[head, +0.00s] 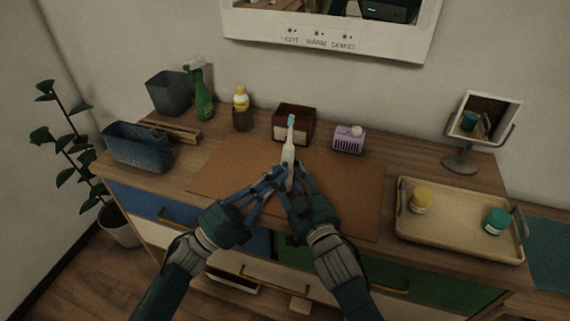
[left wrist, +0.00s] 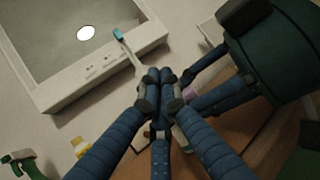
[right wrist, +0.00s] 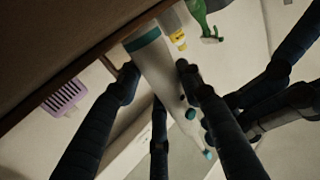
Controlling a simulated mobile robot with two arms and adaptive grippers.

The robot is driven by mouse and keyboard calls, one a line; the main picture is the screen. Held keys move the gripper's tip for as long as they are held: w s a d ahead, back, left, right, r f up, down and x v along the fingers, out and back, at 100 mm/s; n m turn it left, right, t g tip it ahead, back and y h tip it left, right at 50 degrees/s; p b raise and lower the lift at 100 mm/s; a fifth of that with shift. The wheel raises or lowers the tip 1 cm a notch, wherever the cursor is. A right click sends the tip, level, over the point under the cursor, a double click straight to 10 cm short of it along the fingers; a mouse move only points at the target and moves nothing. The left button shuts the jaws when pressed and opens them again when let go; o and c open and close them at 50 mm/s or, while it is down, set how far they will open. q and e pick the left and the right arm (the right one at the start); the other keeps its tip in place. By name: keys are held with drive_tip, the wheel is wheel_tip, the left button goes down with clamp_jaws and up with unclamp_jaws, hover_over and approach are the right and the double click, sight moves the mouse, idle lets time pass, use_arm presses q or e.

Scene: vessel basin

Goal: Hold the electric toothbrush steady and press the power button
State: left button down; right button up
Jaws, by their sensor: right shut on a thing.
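The electric toothbrush (head: 289,154) is white with a teal brush head and stands roughly upright above the brown mat (head: 225,165). My right gripper (head: 294,180) is shut on its handle; the right wrist view shows the handle (right wrist: 157,65), with a teal band near its base, between the fingers. My left gripper (head: 279,174) has its fingers drawn together in the left wrist view (left wrist: 160,84), nothing visible between them. Its tips are close beside the handle; I cannot tell if they touch. The brush neck (left wrist: 129,53) shows beyond them. A small teal spot, possibly the button, shows on the handle (right wrist: 190,114).
Behind the mat stand a brown box (head: 293,122), a purple holder (head: 348,140), a yellow-capped bottle (head: 241,108) and a green spray bottle (head: 201,95). A tray (head: 460,232) with two jars is at right, a blue basket (head: 139,147) at left. The mat's sides are clear.

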use_arm(q)
drive_tip(key=shift+s+a+r, duration=0.1)
drive_tip(key=shift+s+a, duration=0.15)
drive_tip(key=shift+s, duration=0.55)
drive_tip(key=shift+s+a, duration=0.3)
drive_tip(key=shift+s, duration=0.45)
drive_tip(key=shift+s+a+r, duration=0.1)
drive_tip(key=shift+s+a, duration=0.15)
drive_tip(key=shift+s, duration=0.55)
drive_tip(key=shift+f, duration=0.1)
use_arm(e)
drive_tip(key=o, duration=1.3)
